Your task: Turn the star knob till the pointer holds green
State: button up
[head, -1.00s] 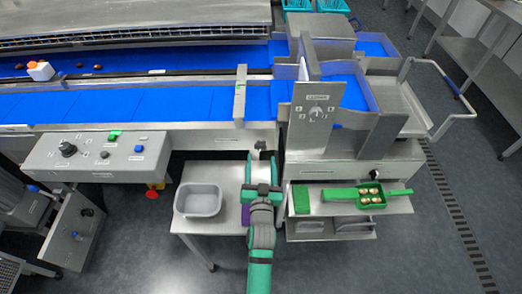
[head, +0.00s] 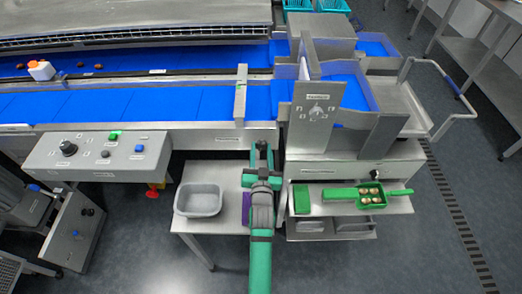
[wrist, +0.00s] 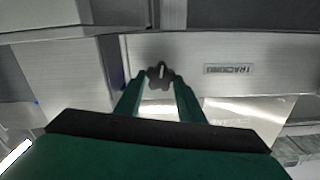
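The dark star knob (wrist: 160,75) shows in the wrist view on a pale metal face, left of a label that reads TRACKING. A light mark runs upright on its front. My gripper (wrist: 160,88) has its two green fingers apart, one on each side of the knob. I cannot tell whether they touch it. In the head view my gripper (head: 262,154) is at the right end of the conveyor's front side and hides the knob. A small green mark shows on the upright bracket (head: 240,100) over the belt; no pointer can be made out there.
A grey tub (head: 199,212) stands on a low table to the left. A control box (head: 98,171) with knobs and buttons is further left. A steel cabinet with a dial plate (head: 317,115) is close on the right, above a shelf with a green tray (head: 352,194).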

jog(key=shift+d+m, duration=0.15)
jog(key=shift+m, duration=1.75)
jog(key=shift+w, duration=0.1)
jog(key=o, duration=1)
jog(key=shift+d, duration=0.1)
jog(key=shift+o, duration=0.2)
jog(key=shift+a, duration=0.2)
